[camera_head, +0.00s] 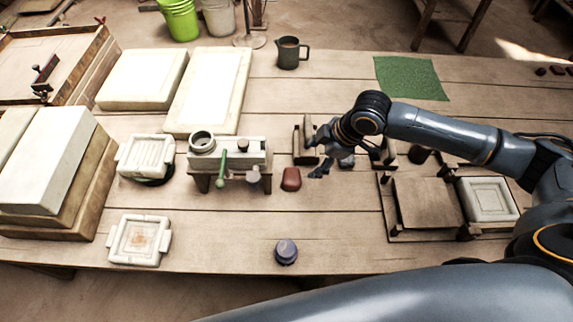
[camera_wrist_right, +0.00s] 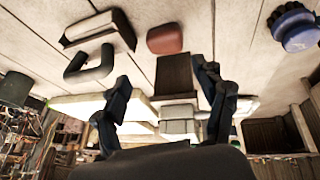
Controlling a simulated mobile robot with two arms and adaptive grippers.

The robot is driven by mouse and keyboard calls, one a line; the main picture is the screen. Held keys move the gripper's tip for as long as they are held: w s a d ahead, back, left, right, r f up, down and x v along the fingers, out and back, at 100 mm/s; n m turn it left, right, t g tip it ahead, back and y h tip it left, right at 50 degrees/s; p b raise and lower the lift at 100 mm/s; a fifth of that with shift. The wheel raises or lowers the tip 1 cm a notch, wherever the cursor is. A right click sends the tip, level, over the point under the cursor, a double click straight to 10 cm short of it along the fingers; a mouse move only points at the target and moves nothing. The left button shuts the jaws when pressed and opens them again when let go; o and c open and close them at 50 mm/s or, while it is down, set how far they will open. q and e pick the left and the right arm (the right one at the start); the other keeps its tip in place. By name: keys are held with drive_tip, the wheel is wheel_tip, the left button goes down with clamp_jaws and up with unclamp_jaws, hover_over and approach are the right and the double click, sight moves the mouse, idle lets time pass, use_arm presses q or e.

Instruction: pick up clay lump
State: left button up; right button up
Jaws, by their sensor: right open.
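The clay lump (camera_head: 291,179) is a small reddish-brown block on the table, just right of the press with the green handle. In the right wrist view the clay lump (camera_wrist_right: 165,39) lies past the fingertips, roughly centred between them. My right gripper (camera_head: 319,155) is open and empty, a little to the right of the lump in the head view, its fingers pointing left. Its two dark fingers, spread apart, also show in the right wrist view (camera_wrist_right: 163,80). The lump is apart from both fingers. My left gripper is out of view.
The grey press (camera_head: 228,158) stands left of the lump. A dark block tool (camera_head: 304,145) is close behind it. A purple-topped round stamp (camera_head: 286,252) is in front. A wooden frame with a white tile mould (camera_head: 489,199) is at right. Bare table lies in front of the lump.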

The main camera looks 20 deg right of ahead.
hover_over(295, 177)
drive_tip(key=s+d, duration=0.2)
wheel_tip(295, 177, down, 5)
drive_tip(key=shift+x, duration=1)
drive_tip(key=shift+p+x, duration=0.45)
drive_tip(key=shift+x, duration=1.8)
drive_tip(key=shift+w+f, duration=0.2)
drive_tip(key=shift+f, duration=0.25)
drive_tip(key=c, duration=1)
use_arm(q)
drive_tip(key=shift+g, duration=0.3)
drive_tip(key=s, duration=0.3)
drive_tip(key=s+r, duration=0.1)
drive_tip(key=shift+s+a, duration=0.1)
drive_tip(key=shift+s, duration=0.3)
